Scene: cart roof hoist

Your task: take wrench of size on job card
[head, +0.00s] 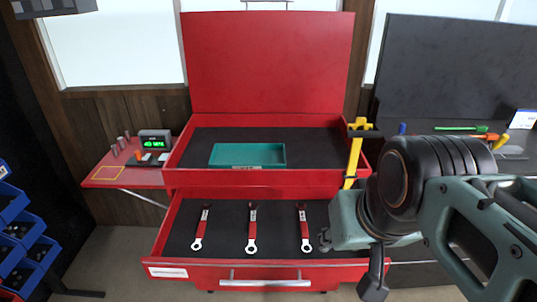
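Three red-handled wrenches lie apart in the open drawer (225,213) of the red tool chest: a left wrench (202,228), a middle wrench (252,228) and a right wrench (304,228). Each has its ring end toward the drawer front. Their size markings are too small to read. A white and blue card (523,118) stands at the back right; I cannot tell whether it is the job card. My arm covers the drawer's right end. A dark part below my wrist appears to be my gripper (372,285); its fingers cannot be made out.
A teal tray (247,163) lies in the chest's top compartment under the raised lid (268,62). A yellow upright tool (354,155) stands at its right. A red side shelf (118,168) carries a green-lit display (155,142). Blue bins (22,240) stand at the left.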

